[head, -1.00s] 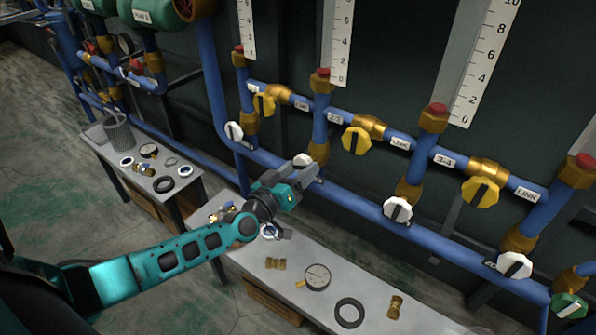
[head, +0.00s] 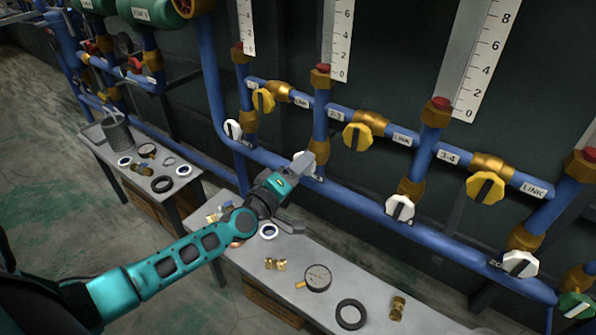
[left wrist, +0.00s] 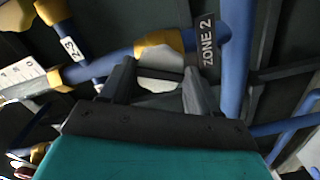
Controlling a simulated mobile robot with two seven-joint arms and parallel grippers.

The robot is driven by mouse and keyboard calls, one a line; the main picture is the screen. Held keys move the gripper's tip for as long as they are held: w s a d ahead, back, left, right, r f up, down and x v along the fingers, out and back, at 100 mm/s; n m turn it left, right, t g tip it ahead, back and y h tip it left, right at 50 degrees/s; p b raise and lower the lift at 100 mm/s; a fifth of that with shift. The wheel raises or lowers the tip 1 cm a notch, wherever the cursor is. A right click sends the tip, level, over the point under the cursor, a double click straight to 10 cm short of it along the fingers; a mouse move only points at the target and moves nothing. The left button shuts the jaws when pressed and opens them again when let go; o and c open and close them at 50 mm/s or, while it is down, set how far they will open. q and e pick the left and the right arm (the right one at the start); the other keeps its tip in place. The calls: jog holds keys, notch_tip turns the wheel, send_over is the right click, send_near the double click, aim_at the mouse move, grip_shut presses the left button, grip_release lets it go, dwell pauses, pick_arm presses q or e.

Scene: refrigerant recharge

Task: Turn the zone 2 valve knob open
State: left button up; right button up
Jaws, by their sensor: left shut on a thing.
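The zone 2 valve knob is white and sits on the lower blue pipe. In the left wrist view the white knob (left wrist: 158,83) shows between my two dark fingers, beside the black "ZONE 2" label (left wrist: 206,42). My left gripper (head: 303,165) reaches the pipe from the lower left and is shut on this knob; it also shows in the left wrist view (left wrist: 160,88). In the head view the fingers cover most of the knob, so its exact angle is hard to tell. My right gripper is not in view.
Other white knobs (head: 399,207) and yellow link knobs (head: 357,136) sit on the nearby pipes. Below my left arm a grey bench (head: 330,261) holds a gauge (head: 317,278), a black ring (head: 351,314) and brass fittings (head: 397,308). A second bench (head: 135,180) stands at the left.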

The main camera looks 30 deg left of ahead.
pick_arm(q)
jog(key=shift+n, duration=0.5)
jog(key=n+b, duration=0.1)
jog(key=n, duration=0.2)
jog(key=o, duration=0.7)
jog(key=shift+n, duration=0.4)
jog(key=o, duration=0.3)
jog(key=shift+o, duration=0.2)
